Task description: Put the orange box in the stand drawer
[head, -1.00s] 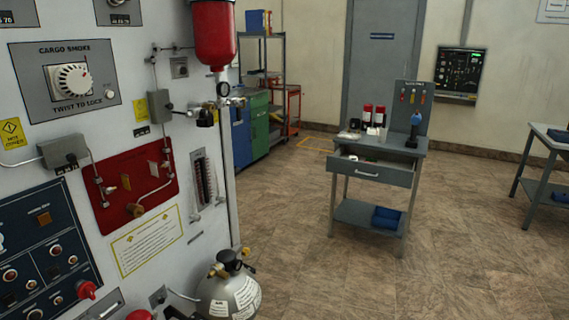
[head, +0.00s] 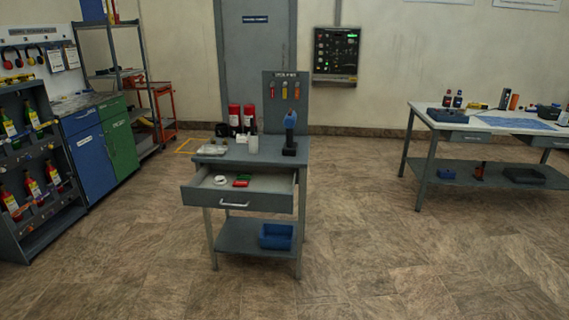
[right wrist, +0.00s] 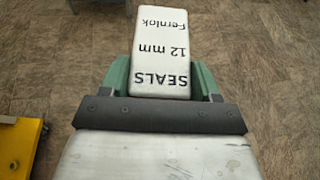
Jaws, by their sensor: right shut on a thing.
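My right gripper (right wrist: 161,82) is shut on a box (right wrist: 160,45) in the right wrist view. The face I see is whitish and reads "SEALS 12 mm Fernlok"; no orange shows on it, and its other sides are hidden. The box is held above the brown floor. In the head view the grey stand (head: 215,240) is ahead, just left of centre, well away from me. Its drawer (head: 262,200) is pulled open, with a white ring and small red and green things inside. Neither gripper shows in the head view.
Red-and-black bottles (head: 234,117) and a blue-topped tool (head: 290,125) stand on the stand's top. A blue bin (head: 276,236) is on its lower shelf. A worktable (head: 440,122) is at right, cabinets (head: 85,150) at left. The floor before the stand is clear.

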